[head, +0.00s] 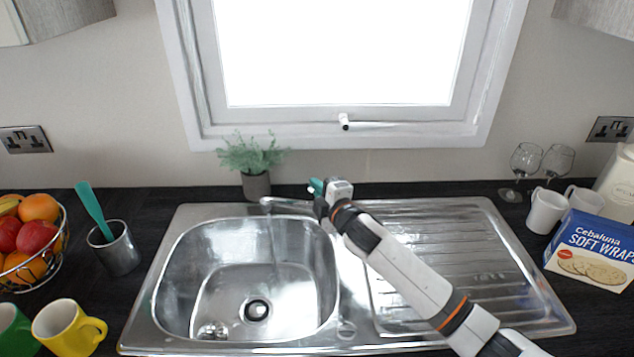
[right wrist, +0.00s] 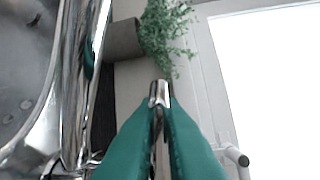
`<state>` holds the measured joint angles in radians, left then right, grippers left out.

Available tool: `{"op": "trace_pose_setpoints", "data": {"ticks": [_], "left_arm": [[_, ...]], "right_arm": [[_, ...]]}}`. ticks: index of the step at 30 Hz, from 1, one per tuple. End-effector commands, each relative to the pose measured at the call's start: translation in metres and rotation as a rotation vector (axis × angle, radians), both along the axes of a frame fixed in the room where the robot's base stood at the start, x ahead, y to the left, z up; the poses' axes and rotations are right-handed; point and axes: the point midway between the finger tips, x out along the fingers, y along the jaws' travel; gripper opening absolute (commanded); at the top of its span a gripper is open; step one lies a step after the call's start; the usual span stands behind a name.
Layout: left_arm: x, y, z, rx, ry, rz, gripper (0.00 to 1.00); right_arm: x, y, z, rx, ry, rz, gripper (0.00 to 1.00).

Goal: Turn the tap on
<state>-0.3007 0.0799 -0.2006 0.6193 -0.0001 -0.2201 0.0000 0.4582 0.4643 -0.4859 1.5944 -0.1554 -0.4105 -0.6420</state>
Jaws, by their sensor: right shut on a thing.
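The chrome tap (head: 285,204) stands at the back edge of the sink, its spout reaching left over the bowl. A faint pale streak hangs below the spout; I cannot tell if it is running water or a reflection. My right gripper (head: 317,187) is at the tap's top. In the right wrist view its green fingers are shut around the chrome tap lever (right wrist: 158,92), whose end sticks out beyond the fingertips. My wrist hides most of the tap body in the head view. My left gripper is not in view.
The steel sink (head: 215,290) has a ribbed drainer on the right. A potted plant (head: 256,185) stands behind the spout. A grey beaker (head: 117,252), fruit basket and mugs are left. Wine glasses, white mugs and a blue wraps box (head: 590,250) are right. The window is behind.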

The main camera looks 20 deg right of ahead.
Motion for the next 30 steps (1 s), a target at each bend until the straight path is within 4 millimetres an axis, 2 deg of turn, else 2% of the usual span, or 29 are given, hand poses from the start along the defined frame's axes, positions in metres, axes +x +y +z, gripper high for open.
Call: {"op": "trace_pose_setpoints", "data": {"ticks": [1,6,10,20,21,24,30], "left_arm": [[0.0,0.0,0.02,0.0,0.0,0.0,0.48],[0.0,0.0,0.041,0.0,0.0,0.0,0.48],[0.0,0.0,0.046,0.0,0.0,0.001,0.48],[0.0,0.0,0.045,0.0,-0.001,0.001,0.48],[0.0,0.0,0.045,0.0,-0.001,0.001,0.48],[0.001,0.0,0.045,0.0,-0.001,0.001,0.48],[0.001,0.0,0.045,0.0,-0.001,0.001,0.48]], "right_arm": [[0.001,-0.001,0.014,0.026,0.018,-0.001,0.0],[0.003,-0.005,0.019,0.113,0.071,-0.001,0.0],[0.004,-0.006,0.018,0.148,0.09,-0.002,0.0],[0.004,-0.006,0.016,0.154,0.092,-0.001,0.0],[0.004,-0.006,0.016,0.154,0.092,-0.001,0.14],[0.004,-0.006,0.016,0.154,0.093,-0.001,0.3],[0.003,-0.006,0.015,0.155,0.094,-0.001,0.3]]}}
